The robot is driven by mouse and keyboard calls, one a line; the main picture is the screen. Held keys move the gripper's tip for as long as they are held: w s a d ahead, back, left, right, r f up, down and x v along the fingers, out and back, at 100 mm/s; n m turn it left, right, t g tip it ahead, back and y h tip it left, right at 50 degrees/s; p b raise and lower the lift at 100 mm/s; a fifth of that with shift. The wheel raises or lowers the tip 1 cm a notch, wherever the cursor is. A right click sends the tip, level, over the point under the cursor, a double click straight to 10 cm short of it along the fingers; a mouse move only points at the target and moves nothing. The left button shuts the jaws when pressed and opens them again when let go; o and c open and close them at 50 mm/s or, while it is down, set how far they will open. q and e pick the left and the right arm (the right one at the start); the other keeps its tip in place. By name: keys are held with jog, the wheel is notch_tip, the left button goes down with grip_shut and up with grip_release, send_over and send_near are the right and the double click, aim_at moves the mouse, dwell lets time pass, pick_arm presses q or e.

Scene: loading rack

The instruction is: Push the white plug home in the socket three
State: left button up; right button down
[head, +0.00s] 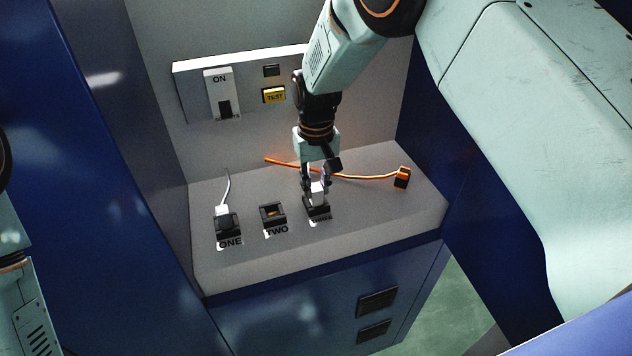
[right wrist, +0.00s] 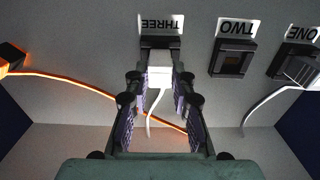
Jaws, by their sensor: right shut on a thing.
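A white plug (head: 318,193) is at socket three (head: 317,213), the rightmost of the three black sockets on the grey ledge. My right gripper (head: 317,186) comes down from above and is shut on this plug. In the right wrist view the plug (right wrist: 159,77) sits between the two fingertips, against the socket labelled THREE (right wrist: 161,45), with its white cord trailing back between the fingers. How deep the plug sits cannot be told. My left gripper is not in view; only part of my left arm shows at the left edge.
Socket one (head: 228,228) holds another white plug with a cord. Socket two (head: 272,214) is empty. An orange cable (head: 365,177) with a black and orange plug (head: 402,177) lies behind and right of the gripper. A switch panel (head: 195,97) is on the back wall.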

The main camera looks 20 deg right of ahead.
jog(key=shift+f, duration=0.1)
dwell(0.3)
jog(key=c, duration=1.1)
grip_release()
jog(key=shift+o, duration=0.2)
notch_tip(320, 180, up, 12)
jog(key=shift+s, duration=0.1)
